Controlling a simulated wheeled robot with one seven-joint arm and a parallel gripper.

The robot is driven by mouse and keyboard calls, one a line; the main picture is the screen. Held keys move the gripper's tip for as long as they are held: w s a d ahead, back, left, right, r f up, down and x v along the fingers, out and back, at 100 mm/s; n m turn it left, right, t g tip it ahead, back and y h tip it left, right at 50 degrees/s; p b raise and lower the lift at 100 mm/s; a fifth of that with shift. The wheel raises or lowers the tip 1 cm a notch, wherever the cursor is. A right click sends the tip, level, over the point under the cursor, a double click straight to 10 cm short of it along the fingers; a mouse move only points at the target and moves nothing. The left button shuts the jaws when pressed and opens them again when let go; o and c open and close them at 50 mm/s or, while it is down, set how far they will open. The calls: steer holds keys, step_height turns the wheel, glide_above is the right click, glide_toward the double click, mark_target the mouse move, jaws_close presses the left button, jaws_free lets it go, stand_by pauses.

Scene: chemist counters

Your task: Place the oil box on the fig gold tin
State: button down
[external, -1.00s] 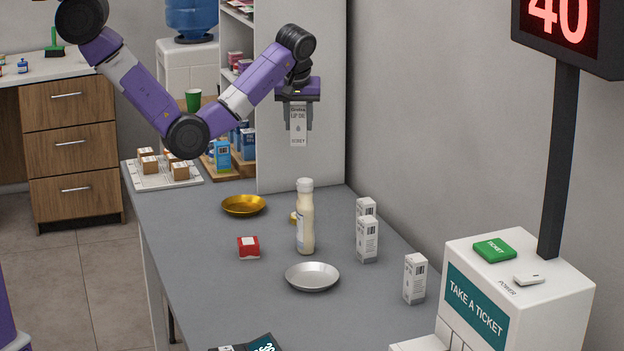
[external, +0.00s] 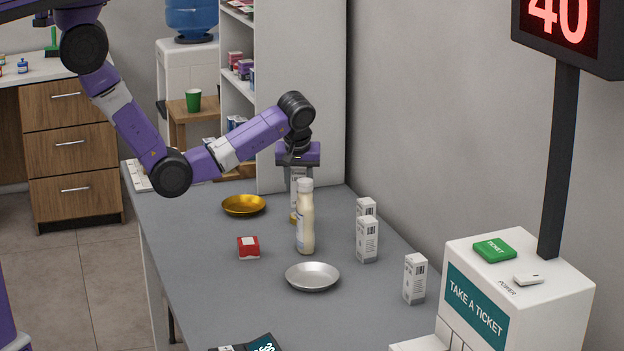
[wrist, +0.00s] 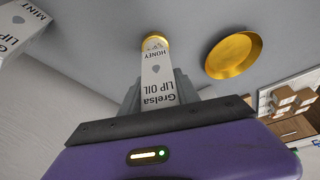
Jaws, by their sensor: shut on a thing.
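My gripper (external: 299,184) is shut on a white lip oil box (wrist: 158,82) marked "Grelsa LIP OIL HONEY". The box hangs upright, low over the counter, and also shows in the external view (external: 295,188) behind the bottle. A small round gold tin (external: 293,217) stands on the counter directly under the box. In the wrist view the gold tin (wrist: 155,40) shows around the box's lower end. The bottle hides part of the box and the tin. I cannot tell whether the box touches the tin.
A cream bottle (external: 305,222) stands close in front of the tin. A gold dish (external: 243,205) lies to the left, a red box (external: 248,247) and a silver dish (external: 312,277) nearer the front. Several white boxes (external: 367,240) stand at right. A tall shelf side (external: 300,100) rises behind.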

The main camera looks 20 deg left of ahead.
steer(key=shift+f, duration=1.25)
steer(key=shift+f, duration=0.2)
steer(key=c, duration=0.9)
jaws_free()
steer(key=shift+p+v, duration=1.4)
steer(key=shift+v, duration=4.85)
steer(key=shift+w, duration=0.15)
